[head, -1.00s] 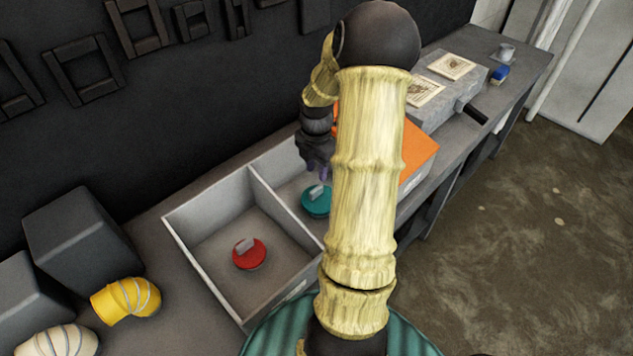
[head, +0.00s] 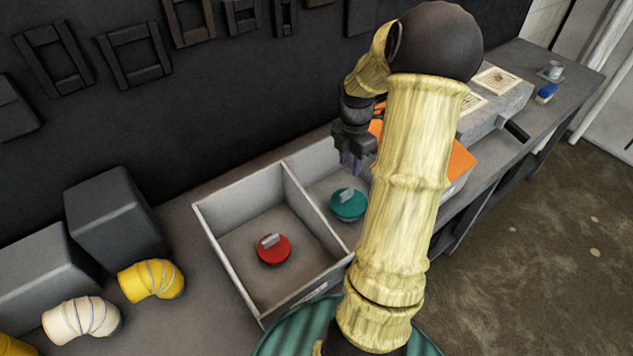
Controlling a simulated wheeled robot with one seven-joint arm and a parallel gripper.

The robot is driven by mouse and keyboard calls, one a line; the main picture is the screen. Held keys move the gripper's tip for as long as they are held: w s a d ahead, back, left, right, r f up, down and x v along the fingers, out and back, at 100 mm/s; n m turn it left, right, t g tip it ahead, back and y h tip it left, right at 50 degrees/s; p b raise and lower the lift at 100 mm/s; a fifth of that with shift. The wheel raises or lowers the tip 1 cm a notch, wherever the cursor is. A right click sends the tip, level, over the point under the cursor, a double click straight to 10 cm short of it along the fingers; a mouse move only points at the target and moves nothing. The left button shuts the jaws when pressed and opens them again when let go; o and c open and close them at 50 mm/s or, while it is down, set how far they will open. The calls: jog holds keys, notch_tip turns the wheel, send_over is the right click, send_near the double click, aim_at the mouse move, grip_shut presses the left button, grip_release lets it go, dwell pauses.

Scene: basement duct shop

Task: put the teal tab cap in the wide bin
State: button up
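The teal tab cap (head: 348,204) lies in the right compartment of a grey divided bin (head: 225,268), with its grey tab up. A red tab cap (head: 274,249) lies in the left compartment. My gripper (head: 351,167) is above the teal cap, pointing down, with its purple fingers apart and nothing between them. It does not appear to touch the cap. My arm hides the right side of the right compartment, so I cannot compare the full widths of the two compartments.
An orange-topped box (head: 460,163) stands right of the bin, partly behind my arm. Yellow (head: 152,280) and white (head: 82,320) duct elbows and dark blocks (head: 117,218) stand at the left. A grey machine (head: 500,100), cup (head: 553,70) and blue object (head: 546,93) are farther right.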

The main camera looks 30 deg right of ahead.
jog(key=s+a+r+m+t, duration=0.1)
jog(key=s+a+m, duration=0.3)
jog(key=a+m, duration=0.5)
jog(key=s+a+r+m+t, duration=0.1)
jog(key=s+a+m, duration=0.3)
jog(key=a+m, duration=0.5)
jog(key=a+r, duration=0.1)
jog(key=a, duration=0.6)
jog(key=shift+s+a+m+t, duration=0.25)
jog(key=shift+a+m+t, duration=0.05)
jog(key=shift+a+m, duration=0.1)
